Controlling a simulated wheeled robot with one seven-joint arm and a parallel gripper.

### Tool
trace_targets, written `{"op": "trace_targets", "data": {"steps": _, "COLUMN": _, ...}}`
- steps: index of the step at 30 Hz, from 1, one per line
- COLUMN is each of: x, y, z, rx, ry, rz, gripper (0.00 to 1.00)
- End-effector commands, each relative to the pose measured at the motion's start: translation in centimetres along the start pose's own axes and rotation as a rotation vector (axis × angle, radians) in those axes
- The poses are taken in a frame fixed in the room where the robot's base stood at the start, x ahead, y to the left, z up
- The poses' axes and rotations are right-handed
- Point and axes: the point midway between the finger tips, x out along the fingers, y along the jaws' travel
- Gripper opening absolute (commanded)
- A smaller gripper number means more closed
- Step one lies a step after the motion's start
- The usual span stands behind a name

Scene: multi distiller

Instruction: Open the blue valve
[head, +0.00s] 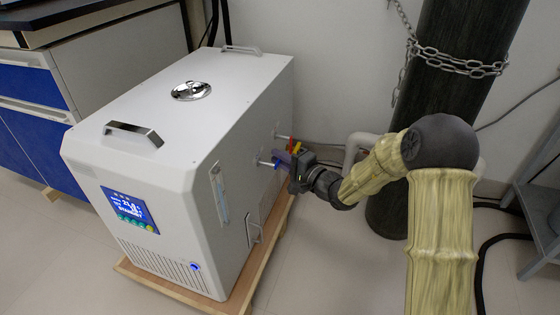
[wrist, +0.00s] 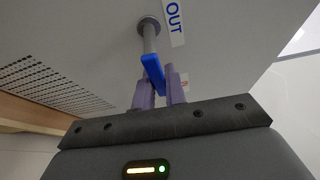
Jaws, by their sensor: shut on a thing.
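The blue valve (wrist: 153,72) is a flat blue handle on a short metal pipe (wrist: 149,38) that comes out of the white machine's side, beside an "OUT" label. In the head view the blue valve (head: 276,163) shows as a small blue spot at the end of the pipe. My gripper (wrist: 159,86) has its two purple fingers on either side of the handle and is shut on it. In the head view my gripper (head: 284,159) reaches the machine from the right. The lower part of the handle is partly hidden between the fingers.
The white machine (head: 180,110) stands on a wooden board (head: 245,290) and has a lit blue screen. A dark chained cylinder (head: 460,60) stands at the right. Floor in front is clear.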

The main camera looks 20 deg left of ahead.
Motion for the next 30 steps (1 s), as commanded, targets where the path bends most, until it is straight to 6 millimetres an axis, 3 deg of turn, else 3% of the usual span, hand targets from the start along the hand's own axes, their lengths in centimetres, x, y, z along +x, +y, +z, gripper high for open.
{"op": "trace_targets", "data": {"steps": 19, "x": -0.05, "y": -0.1, "z": 0.07, "rx": -0.066, "ry": -0.002, "rz": -0.024, "gripper": 0.0}}
{"op": "trace_targets", "data": {"steps": 20, "x": -0.05, "y": -0.1, "z": 0.07, "rx": -0.066, "ry": -0.002, "rz": -0.024, "gripper": 0.17}}
{"op": "trace_targets", "data": {"steps": 23, "x": -0.04, "y": -0.12, "z": 0.06, "rx": -0.066, "ry": -0.002, "rz": -0.025, "gripper": 0.35}}
{"op": "trace_targets", "data": {"steps": 30, "x": -0.02, "y": -0.17, "z": 0.04, "rx": -0.065, "ry": -0.001, "rz": -0.026, "gripper": 0.35}}
